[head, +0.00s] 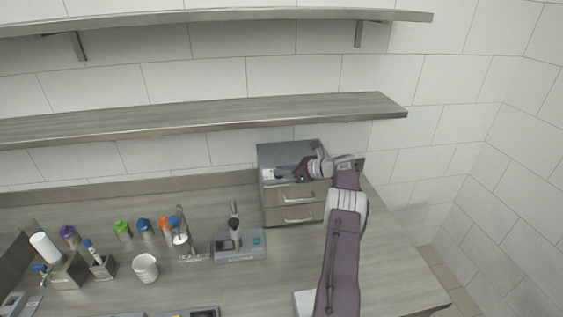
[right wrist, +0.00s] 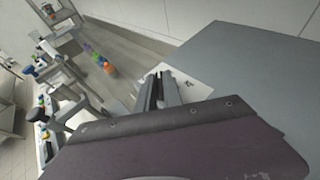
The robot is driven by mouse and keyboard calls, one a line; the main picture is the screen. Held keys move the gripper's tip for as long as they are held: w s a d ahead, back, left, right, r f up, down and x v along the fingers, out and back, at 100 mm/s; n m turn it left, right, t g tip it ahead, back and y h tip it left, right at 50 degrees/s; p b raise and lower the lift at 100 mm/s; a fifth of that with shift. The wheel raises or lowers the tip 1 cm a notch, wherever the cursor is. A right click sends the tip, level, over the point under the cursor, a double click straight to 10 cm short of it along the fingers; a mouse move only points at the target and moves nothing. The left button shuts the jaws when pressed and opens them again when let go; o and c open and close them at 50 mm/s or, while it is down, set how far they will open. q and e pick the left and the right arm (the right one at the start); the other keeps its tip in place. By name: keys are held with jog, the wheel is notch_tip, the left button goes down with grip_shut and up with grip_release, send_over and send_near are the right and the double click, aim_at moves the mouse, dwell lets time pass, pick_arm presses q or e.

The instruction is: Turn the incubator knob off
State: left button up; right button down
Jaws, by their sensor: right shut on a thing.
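The incubator appears to be the grey metal box (head: 290,151) at the back right of the bench in the head view. Its front has drawers with handles and a light control panel (head: 267,173) at the upper left. My right gripper (head: 277,175) reaches across the front of the box to this panel. In the right wrist view its two fingers (right wrist: 159,90) are close together against the pale panel (right wrist: 190,88), beside the grey top (right wrist: 255,70). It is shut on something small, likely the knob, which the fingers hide. The knob's setting cannot be read. My left gripper is not in view.
A grey device (head: 240,246) stands left of the incubator. Further left are a white cup (head: 145,267), several colour-capped bottles (head: 145,228) and a rack (head: 103,265). A shelf (head: 200,118) hangs above. The bench right of my arm (head: 400,270) is clear.

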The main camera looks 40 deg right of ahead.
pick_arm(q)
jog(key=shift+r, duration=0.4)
pick_arm(e)
jog(key=shift+d+r, duration=0.15)
jog(key=shift+r, duration=0.1)
jog(key=shift+w, duration=0.1)
jog(key=c, duration=1.5)
grip_release()
jog(key=shift+c, duration=0.2)
jog(key=shift+o, duration=0.3)
jog(key=shift+f, duration=0.1)
jog(key=shift+s, duration=0.2)
